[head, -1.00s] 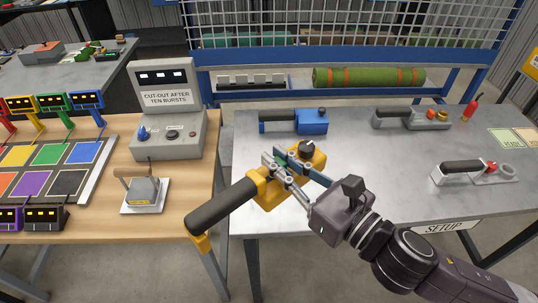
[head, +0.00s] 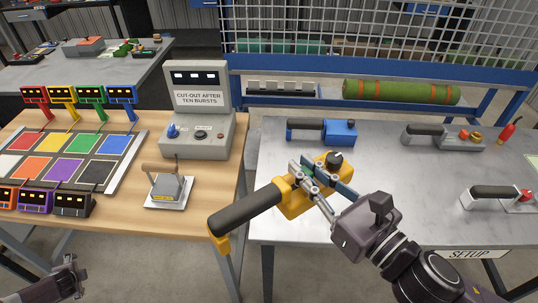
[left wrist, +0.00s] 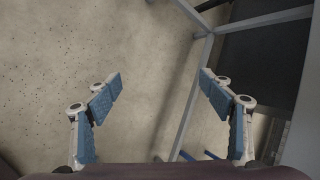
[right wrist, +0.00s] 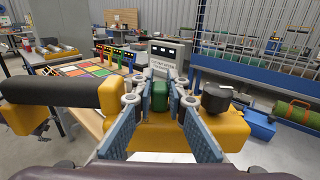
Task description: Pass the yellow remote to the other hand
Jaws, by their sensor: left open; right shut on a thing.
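The yellow remote (head: 290,196) has a long black handle, a yellow body and a black knob. My right gripper (head: 312,182) is shut on its body and holds it in the air at the gap between the two tables, handle pointing lower left. In the right wrist view the yellow body (right wrist: 225,132) lies between the blue pads, with a green part between the fingers. My left gripper (head: 68,280) is low at the left edge of the head view, well apart from the remote. The left wrist view shows its fingers (left wrist: 160,88) spread and empty above the floor.
A wooden table (head: 215,200) at left bears coloured tiles, small display units and a grey console (head: 195,130). The metal table (head: 400,200) at right bears a blue remote (head: 325,131), grey remotes and a red bottle. A turf roll (head: 400,92) lies behind.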

